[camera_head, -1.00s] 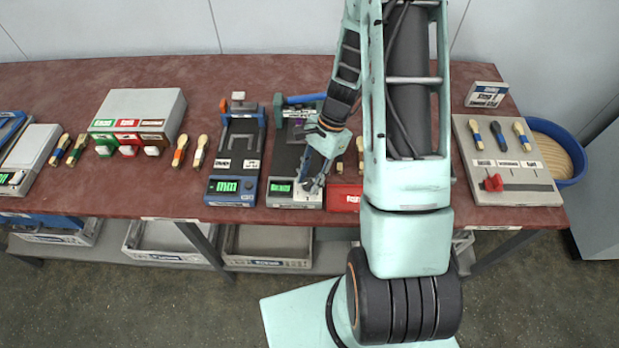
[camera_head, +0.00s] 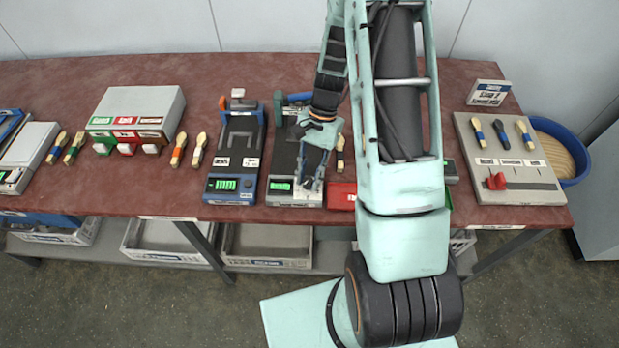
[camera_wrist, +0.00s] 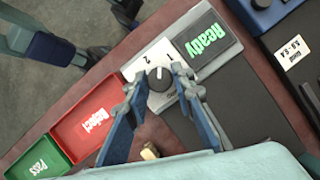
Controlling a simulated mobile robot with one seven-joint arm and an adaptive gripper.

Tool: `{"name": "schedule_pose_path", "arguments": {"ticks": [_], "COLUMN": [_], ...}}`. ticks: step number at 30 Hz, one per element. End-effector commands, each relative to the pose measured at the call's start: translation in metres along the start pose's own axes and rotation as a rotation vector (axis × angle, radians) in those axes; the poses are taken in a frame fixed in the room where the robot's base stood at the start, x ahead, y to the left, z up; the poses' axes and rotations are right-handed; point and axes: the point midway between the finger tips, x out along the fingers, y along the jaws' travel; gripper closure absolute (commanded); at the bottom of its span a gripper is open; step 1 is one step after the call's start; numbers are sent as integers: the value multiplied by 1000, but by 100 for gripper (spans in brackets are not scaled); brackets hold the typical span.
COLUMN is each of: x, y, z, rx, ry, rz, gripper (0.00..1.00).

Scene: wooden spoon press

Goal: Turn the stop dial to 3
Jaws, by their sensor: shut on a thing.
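The stop dial (camera_wrist: 159,84) is a dark round knob with a pale mark, on a light grey panel (camera_wrist: 140,64) in the wrist view. A "2" stands by the knob, and the green "Ready" display (camera_wrist: 205,40) is beside it. My gripper (camera_wrist: 157,81) has one finger on each side of the knob and is shut on it. In the head view my gripper (camera_head: 311,186) is at the front of the dark press (camera_head: 284,160), right of its green display (camera_head: 280,186). It hides the dial there.
A red "Reject" tray (camera_wrist: 95,117) and a green "Pass" tray (camera_wrist: 38,160) lie close beside the panel. A blue-fronted device (camera_head: 234,170) stands just left of the press in the head view. Wooden spoons (camera_head: 179,150) lie farther left.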

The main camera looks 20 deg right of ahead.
Motion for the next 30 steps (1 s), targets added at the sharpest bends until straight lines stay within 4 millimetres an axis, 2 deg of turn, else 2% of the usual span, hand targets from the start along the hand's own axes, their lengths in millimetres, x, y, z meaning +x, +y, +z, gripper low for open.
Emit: {"name": "schedule_pose_path", "arguments": {"ticks": [30], "x": [1], "y": [-6], "z": [2], "rx": [-898], "ry": [3], "rz": [371], "gripper": [100]}}
